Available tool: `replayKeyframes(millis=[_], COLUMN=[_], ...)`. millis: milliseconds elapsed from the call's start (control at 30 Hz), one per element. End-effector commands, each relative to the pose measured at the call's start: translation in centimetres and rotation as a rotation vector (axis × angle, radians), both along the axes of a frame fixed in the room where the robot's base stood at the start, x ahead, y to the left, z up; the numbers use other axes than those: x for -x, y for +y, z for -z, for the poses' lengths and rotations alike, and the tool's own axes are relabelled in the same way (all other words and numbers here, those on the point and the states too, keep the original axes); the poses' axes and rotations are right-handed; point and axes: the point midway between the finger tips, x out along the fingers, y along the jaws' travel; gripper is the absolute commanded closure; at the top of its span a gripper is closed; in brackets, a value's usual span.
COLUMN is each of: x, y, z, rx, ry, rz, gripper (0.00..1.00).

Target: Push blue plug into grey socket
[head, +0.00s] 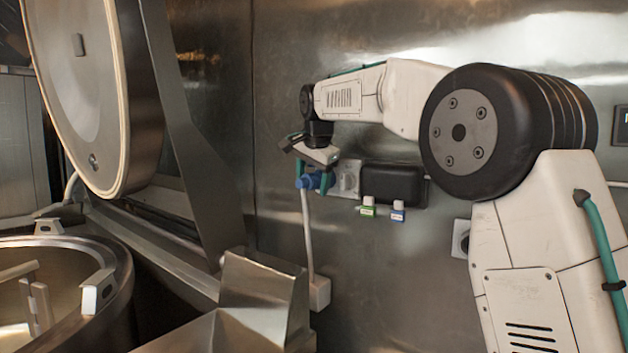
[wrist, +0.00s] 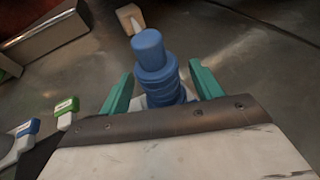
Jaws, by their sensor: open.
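The blue plug (head: 306,182) is at the wall in the head view, just left of the grey socket (head: 348,181). A pale cable hangs down from it. My gripper (head: 312,178) is at the plug, with its green fingers on either side of it. In the wrist view the plug (wrist: 152,58) stands between the fingers of my open gripper (wrist: 161,72), with gaps showing beside it. The plug's inner end is hidden by the gripper body, so I cannot tell how far it sits in the socket.
A black box (head: 393,184) is on the wall right of the socket, with a green-labelled tag (head: 367,208) and a blue-labelled tag (head: 398,212) below. The cable ends at a pale box (head: 319,293). The kettle (head: 110,300) and its raised lid (head: 85,90) stand left.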

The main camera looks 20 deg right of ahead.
Motion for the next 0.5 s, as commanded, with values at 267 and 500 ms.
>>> replayKeyframes(millis=[267,500], x=[0.01,0.25], y=[0.0,0.36], z=[-0.03,-0.1], rx=[0.0,0.0], ry=[0.0,-0.001], rz=[0.0,-0.001], gripper=[0.77,0.84])
